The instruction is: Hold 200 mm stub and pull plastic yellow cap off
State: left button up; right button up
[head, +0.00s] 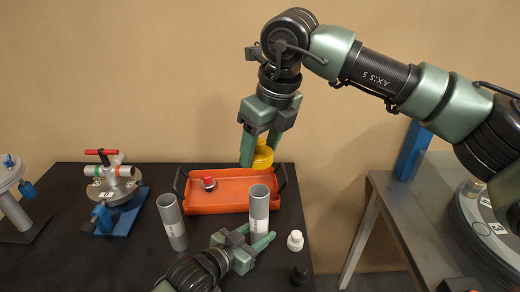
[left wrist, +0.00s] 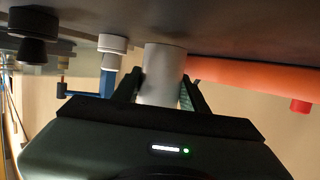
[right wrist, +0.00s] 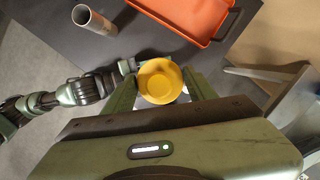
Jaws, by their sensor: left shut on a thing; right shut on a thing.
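A grey stub (head: 259,205) with a pale label stands upright on the black table, its open top showing. My left gripper (head: 256,236) is shut on its lower part; the left wrist view shows the stub (left wrist: 160,75) between the fingers. My right gripper (head: 259,154) is shut on the yellow cap (head: 264,158) and holds it above the stub, with a gap between them. In the right wrist view the yellow cap (right wrist: 160,82) sits between the fingers and hides the held stub.
Another grey stub (head: 173,228) stands to the left. An orange tray (head: 225,203) with a red-topped item (head: 208,182) lies behind. A white fitting (head: 295,241) and a black one (head: 300,275) are at right. A flanged valve assembly (head: 113,190) stands at left.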

aim_at(260, 141)
pick_arm(q)
jog(key=shift+r, duration=0.15)
pick_arm(e)
jog(key=shift+r, duration=2.85)
pick_arm(q)
jog(key=shift+f, duration=0.45)
pick_arm(e)
jog(key=shift+f, duration=0.2)
pick_arm(q)
jog(key=shift+f+b, duration=0.25)
jog(key=shift+b, duration=0.1)
pick_arm(e)
jog(key=shift+f, duration=0.1)
pick_arm(q)
jog(key=o, duration=1.3)
jog(key=shift+o, duration=1.3)
jog(key=shift+f, duration=0.2)
jog(key=shift+s+r, duration=0.1)
jog(key=shift+r, duration=0.05)
